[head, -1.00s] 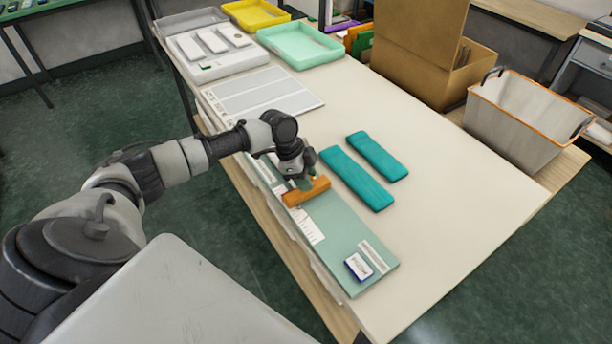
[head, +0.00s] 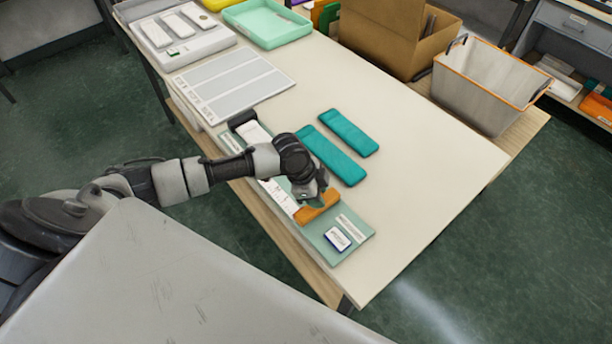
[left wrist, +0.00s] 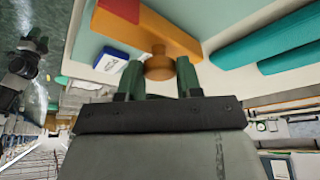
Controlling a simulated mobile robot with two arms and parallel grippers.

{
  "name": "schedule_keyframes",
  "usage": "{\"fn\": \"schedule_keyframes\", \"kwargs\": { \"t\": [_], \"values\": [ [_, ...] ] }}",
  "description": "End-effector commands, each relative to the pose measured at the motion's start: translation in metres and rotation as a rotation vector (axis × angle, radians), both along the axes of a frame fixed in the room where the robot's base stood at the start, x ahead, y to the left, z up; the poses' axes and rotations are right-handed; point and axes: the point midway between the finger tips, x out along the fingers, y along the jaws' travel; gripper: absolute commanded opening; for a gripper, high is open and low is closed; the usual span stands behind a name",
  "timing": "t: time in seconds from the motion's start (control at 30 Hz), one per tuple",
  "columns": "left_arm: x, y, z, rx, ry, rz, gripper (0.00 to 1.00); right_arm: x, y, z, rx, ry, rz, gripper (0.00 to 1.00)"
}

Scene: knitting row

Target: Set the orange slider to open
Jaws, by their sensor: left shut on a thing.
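The orange slider (head: 316,208) lies across the pale green board (head: 322,248), close to the board's near end. In the left wrist view the slider (left wrist: 150,30) has a round orange knob, and a red patch shows near its left end. My left gripper (left wrist: 159,72) is shut on that knob, with one green finger on each side. In the head view my left gripper (head: 313,193) is above the slider and hides part of it.
Two teal bars (head: 330,155) lie on the table beside the board. A lined sheet (head: 235,84), a white tray (head: 160,58) and a mint tray (head: 265,40) are at the far left. A cardboard box and a grey bin (head: 485,88) stand past the right edge. The table's right part is clear.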

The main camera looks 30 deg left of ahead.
Motion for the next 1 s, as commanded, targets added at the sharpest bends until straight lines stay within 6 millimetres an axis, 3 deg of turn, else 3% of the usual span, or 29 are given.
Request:
{"fn": "schedule_keyframes", "kwargs": {
  "t": [0.27, 0.3, 0.47, 0.77, 1.0],
  "values": [
    [-0.002, -0.006, 0.000, -0.010, 0.002, -0.005, 0.00, 0.000, 0.001, 0.000, 0.001, 0.000, 0.000, 0.44],
    [-0.002, -0.006, 0.000, -0.010, 0.003, -0.005, 0.38, 0.000, 0.001, 0.000, 0.001, 0.000, -0.001, 0.44],
    [-0.002, -0.005, 0.000, -0.008, 0.002, -0.004, 0.60, 0.000, 0.002, 0.000, 0.003, 0.001, -0.001, 0.44],
    [-0.001, -0.002, 0.002, -0.006, 0.000, -0.002, 0.60, 0.000, 0.002, -0.001, 0.003, 0.001, -0.001, 0.44],
    [-0.006, 0.011, 0.034, -0.004, -0.004, -0.002, 0.60, 0.000, 0.002, -0.009, 0.003, 0.001, -0.001, 0.44]
  ]
}}
